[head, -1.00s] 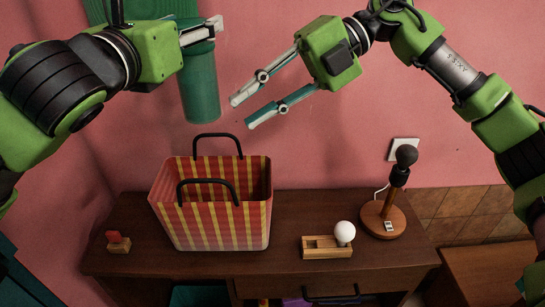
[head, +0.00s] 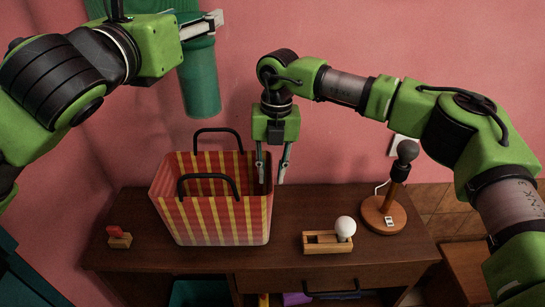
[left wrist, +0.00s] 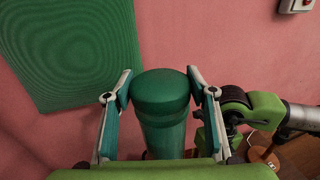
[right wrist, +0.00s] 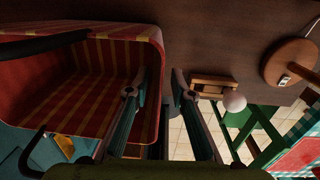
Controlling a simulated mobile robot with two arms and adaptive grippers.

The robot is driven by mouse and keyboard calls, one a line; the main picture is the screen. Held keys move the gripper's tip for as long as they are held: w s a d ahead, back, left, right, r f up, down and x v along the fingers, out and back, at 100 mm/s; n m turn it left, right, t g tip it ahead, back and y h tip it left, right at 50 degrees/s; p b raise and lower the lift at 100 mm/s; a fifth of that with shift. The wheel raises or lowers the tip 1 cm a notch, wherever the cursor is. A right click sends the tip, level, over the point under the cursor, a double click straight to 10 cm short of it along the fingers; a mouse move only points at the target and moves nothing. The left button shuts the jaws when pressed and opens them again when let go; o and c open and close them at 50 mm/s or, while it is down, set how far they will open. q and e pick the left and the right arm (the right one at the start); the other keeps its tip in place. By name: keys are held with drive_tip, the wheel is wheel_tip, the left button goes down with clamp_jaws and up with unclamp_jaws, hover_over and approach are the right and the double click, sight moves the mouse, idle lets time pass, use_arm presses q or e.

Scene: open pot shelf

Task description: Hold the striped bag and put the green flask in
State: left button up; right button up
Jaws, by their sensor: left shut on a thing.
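The striped bag (head: 215,215), red and yellow with two black handles, stands upright and open on the brown cabinet. My left gripper (head: 205,28) is shut on the green flask (head: 200,85) near its top. It holds the flask upright, above and behind the bag. The left wrist view shows the flask (left wrist: 163,115) between both fingers. My right gripper (head: 272,180) points down at the bag's right wall. In the right wrist view its fingers (right wrist: 158,85) are apart, one inside the bag (right wrist: 95,85) and one outside. The wall lies between them, not visibly gripped.
A white ball on a wooden block (head: 327,242) and a dark-headed lamp (head: 383,215) stand right of the bag. A small red-topped stamp (head: 119,238) sits left. A green panel (left wrist: 70,50) hangs on the pink wall.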

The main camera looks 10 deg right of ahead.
drive_tip(key=f, duration=0.6)
drive_tip(key=shift+a+f, duration=0.1)
drive_tip(key=shift+a, duration=0.1)
clamp_jaws()
